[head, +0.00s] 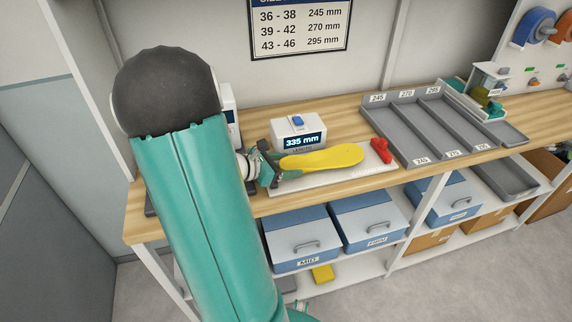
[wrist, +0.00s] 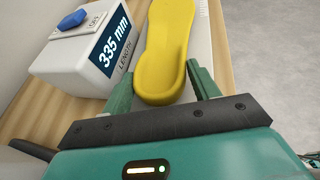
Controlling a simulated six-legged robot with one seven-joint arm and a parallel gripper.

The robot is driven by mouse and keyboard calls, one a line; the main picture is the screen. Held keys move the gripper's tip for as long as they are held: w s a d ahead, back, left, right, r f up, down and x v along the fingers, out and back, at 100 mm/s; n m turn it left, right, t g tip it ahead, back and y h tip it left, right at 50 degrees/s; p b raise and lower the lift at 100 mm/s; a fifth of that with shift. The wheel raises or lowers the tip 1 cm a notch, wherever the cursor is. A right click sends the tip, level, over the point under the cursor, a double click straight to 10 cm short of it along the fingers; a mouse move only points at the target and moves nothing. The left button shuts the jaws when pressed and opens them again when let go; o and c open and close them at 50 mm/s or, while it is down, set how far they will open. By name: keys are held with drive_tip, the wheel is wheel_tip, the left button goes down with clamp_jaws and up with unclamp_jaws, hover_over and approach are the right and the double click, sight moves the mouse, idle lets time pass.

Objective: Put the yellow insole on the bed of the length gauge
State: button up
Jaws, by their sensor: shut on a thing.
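The yellow insole (head: 325,157) lies lengthwise above or on the white bed of the length gauge (head: 340,178); I cannot tell whether it touches. My gripper (head: 274,168) is shut on the insole's left end, and the other end points right. In the wrist view the insole (wrist: 166,45) sits between the two green fingers of my gripper (wrist: 160,86). The gauge's white display box (head: 297,130) stands behind the bed and reads 335 mm; the box also shows in the wrist view (wrist: 75,60). A red stop (head: 381,150) stands at the bed's right end.
Grey trays (head: 430,125) labelled 245, 270 and 295 lie right of the gauge on the wooden bench (head: 345,122). A small green-based device (head: 487,95) stands at the back right. Blue bins (head: 300,237) sit on the shelf below. A size chart (head: 300,28) hangs on the wall.

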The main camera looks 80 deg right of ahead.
drive_tip(key=shift+f, duration=0.6)
drive_tip(key=o, duration=1.1)
drive_tip(key=shift+c, duration=0.2)
drive_tip(key=shift+w+r, duration=0.1)
drive_tip(key=shift+r, duration=0.15)
drive_tip(key=v, duration=1.2)
drive_tip(key=shift+r, duration=0.4)
